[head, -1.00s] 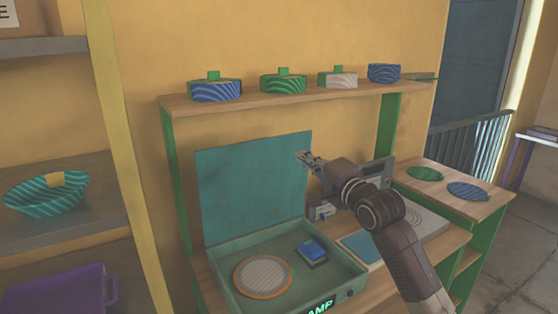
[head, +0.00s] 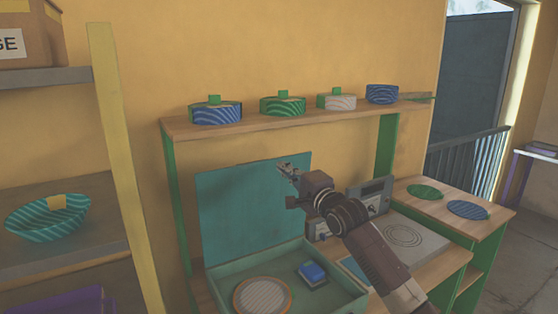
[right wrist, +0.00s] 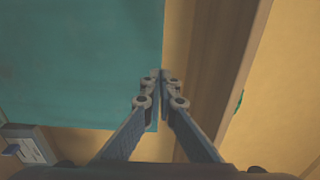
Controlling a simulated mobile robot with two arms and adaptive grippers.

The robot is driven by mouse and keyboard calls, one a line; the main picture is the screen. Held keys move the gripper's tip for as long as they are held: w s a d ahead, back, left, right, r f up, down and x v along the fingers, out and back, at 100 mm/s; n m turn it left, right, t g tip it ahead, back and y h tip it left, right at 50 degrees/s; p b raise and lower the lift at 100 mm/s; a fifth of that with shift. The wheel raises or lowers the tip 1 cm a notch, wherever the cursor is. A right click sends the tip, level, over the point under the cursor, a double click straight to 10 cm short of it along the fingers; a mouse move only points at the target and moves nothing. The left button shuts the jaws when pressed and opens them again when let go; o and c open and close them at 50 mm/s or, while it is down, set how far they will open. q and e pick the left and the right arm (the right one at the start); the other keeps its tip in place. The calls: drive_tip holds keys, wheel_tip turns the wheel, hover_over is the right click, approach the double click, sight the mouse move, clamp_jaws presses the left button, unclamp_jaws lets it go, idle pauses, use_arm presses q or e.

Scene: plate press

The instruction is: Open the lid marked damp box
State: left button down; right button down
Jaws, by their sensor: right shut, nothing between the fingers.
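The teal lid (head: 230,215) stands upright, open, at the back of the green box (head: 250,265); it also shows in the right wrist view (right wrist: 80,60). In the head view, the box's front and its marking are cut off below; one second ago part of the marking, "AMP", showed there. A round, orange-rimmed disc (head: 262,296) and a blue block (head: 313,273) lie inside the box. My right gripper (head: 286,169) is shut and empty, in front of the lid's upper right part in the head view. In the wrist view its fingertips (right wrist: 160,75) overlap the lid's edge; I cannot tell if they touch. My left gripper is not in view.
A wooden shelf (head: 295,117) with several patterned pots runs above the lid. A grey device (head: 371,194) and a plate with rings (head: 403,236) stand to the right. A yellow post (head: 118,150) and shelves are at the left.

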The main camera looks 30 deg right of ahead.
sight(274, 160)
drive_tip(key=shift+w+r+p, duration=0.15)
drive_tip(key=shift+w+p, duration=0.35)
drive_tip(key=shift+w, duration=1.2)
